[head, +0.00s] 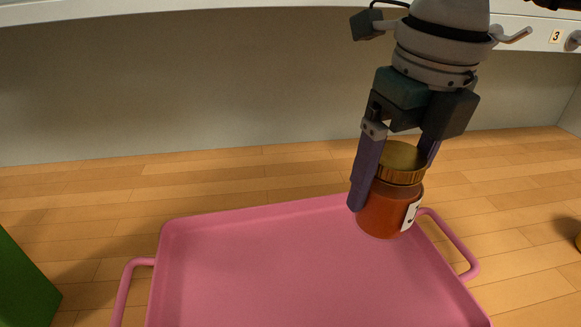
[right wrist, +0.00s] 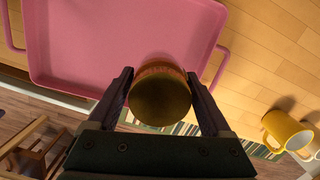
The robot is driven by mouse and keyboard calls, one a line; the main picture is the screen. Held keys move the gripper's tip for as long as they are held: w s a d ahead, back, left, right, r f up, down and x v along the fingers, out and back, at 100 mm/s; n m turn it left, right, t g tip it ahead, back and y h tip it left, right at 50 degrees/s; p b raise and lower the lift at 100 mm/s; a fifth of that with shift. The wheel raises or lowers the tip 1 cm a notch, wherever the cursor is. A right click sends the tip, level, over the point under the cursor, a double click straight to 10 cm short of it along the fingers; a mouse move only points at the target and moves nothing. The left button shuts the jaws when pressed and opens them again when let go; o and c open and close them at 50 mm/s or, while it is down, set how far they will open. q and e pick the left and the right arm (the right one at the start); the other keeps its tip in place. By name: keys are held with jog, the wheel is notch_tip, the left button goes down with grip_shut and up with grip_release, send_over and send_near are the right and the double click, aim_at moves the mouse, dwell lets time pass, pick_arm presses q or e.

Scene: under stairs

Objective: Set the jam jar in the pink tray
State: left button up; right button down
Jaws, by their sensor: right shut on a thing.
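The jam jar (head: 388,208) is orange-red with a gold lid and a white label. It is upright over the back right corner of the pink tray (head: 270,265); I cannot tell whether it touches the tray floor. My right gripper (head: 392,180) comes from above and is shut on the jar, one finger on each side. In the right wrist view the jar's lid (right wrist: 160,98) shows between the fingers, with the tray (right wrist: 120,45) beyond it. The tray looks otherwise empty. My left gripper is not in view.
The tray lies on a wooden surface (head: 280,180) in front of a grey wall. A green block (head: 20,280) stands at the left edge. A yellow mug (right wrist: 285,130) shows in the right wrist view, right of the gripper. Bare wood lies behind the tray.

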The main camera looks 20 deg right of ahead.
pick_arm(q)
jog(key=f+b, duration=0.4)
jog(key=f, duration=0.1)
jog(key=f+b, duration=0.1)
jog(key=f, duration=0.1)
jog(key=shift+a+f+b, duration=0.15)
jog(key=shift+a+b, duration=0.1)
jog(key=shift+b, duration=0.15)
pick_arm(e)
notch_tip(320, 180, down, 10)
jog(key=shift+w+a+r, duration=0.1)
jog(key=shift+r, duration=0.05)
pick_arm(q)
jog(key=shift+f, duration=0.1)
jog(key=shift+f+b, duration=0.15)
jog(key=shift+b, duration=0.15)
pick_arm(e)
jog(key=shift+f, duration=0.25)
grip_release()
jog(key=shift+r, duration=0.1)
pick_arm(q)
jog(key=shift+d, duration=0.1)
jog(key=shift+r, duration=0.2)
pick_arm(e)
jog(key=shift+r, duration=0.1)
